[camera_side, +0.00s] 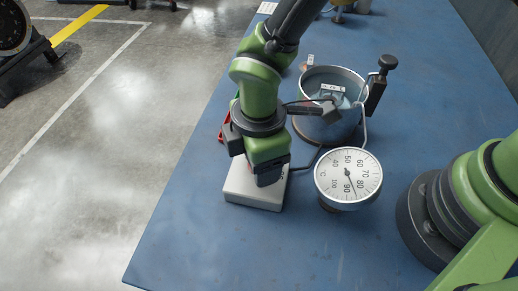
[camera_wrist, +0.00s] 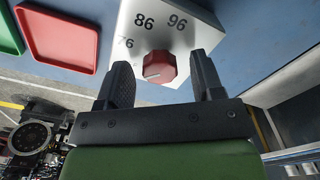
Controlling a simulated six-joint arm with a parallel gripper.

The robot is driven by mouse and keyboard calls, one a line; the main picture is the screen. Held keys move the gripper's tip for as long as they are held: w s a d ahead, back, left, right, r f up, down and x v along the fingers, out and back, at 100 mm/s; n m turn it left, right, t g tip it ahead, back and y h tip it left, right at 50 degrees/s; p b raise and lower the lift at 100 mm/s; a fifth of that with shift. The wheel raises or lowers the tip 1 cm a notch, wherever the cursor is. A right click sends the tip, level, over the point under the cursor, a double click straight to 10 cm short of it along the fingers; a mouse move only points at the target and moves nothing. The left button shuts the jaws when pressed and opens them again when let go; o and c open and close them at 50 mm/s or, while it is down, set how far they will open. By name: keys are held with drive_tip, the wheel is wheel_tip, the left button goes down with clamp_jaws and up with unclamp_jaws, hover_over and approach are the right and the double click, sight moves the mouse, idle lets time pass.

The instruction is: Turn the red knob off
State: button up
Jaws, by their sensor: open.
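The red knob (camera_wrist: 159,67) sits on a white control box with printed numbers 76, 86 and 96, seen in the wrist view. A pale mark on the knob points toward its left side. My gripper (camera_wrist: 160,80) is open, with one dark finger on each side of the knob and a visible gap on both sides. In the side view the white box (camera_side: 240,190) stands on the blue table, and my gripper (camera_side: 267,178) is right over it. The knob is mostly hidden there behind my gripper.
A round dial thermometer (camera_side: 348,175) stands right of the box. A metal pot (camera_side: 328,125) with a black-handled clamp (camera_side: 378,85) is behind it. A red tray (camera_wrist: 60,35) and a green tray (camera_wrist: 8,30) lie beside the box. The front of the blue table (camera_side: 260,250) is clear.

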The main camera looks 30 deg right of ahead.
wheel_tip(320, 180, up, 10)
idle(0.4)
drive_tip(key=d+r+m+t+y, duration=0.1)
drive_tip(key=d+r+m, duration=0.4)
drive_tip(key=d+r, duration=0.25)
drive_tip(key=s+d+r+m+t+y, duration=0.1)
drive_tip(key=s+d+r+m+t, duration=0.5)
drive_tip(key=m, duration=0.9)
drive_tip(key=s+d+r, duration=0.2)
drive_tip(key=s+d, duration=0.2)
drive_tip(key=d, duration=0.2)
drive_tip(key=shift+s+d+r, duration=0.15)
drive_tip(key=shift+s+d, duration=0.05)
